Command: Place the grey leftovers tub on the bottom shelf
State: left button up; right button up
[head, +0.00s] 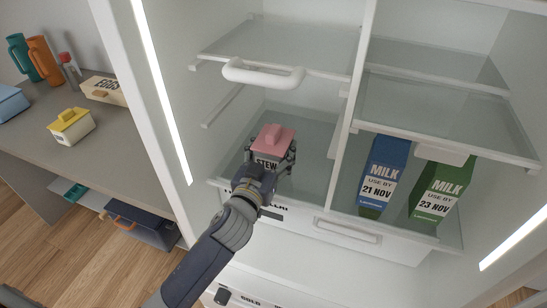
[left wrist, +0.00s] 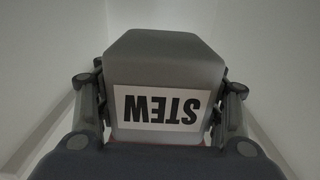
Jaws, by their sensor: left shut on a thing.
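The grey leftovers tub (head: 267,158) has a pink lid (head: 274,137) and a white label reading STEW. My left gripper (head: 272,167) is shut on it, one finger on each side, inside the left half of the fridge. In the left wrist view the tub (left wrist: 165,70) fills the middle, its label upside down, between the fingers of the gripper (left wrist: 162,105). The tub is over the lower left glass shelf (head: 313,165); I cannot tell whether it touches it. My right gripper is not in view.
A blue milk carton (head: 385,170) and a green one (head: 438,190) stand in the right half, beyond the divider (head: 345,110). A white handle (head: 262,73) hangs at the upper left shelf. A yellow-lidded tub (head: 71,126) and egg box (head: 106,91) are on the counter (head: 100,160).

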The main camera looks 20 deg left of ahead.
pick_arm(q)
notch_tip(320, 180, down, 3)
jog(key=shift+r, duration=0.2)
jog(key=shift+f, duration=0.45)
jog(key=o, duration=1.6)
jog(key=shift+s+f, duration=0.1)
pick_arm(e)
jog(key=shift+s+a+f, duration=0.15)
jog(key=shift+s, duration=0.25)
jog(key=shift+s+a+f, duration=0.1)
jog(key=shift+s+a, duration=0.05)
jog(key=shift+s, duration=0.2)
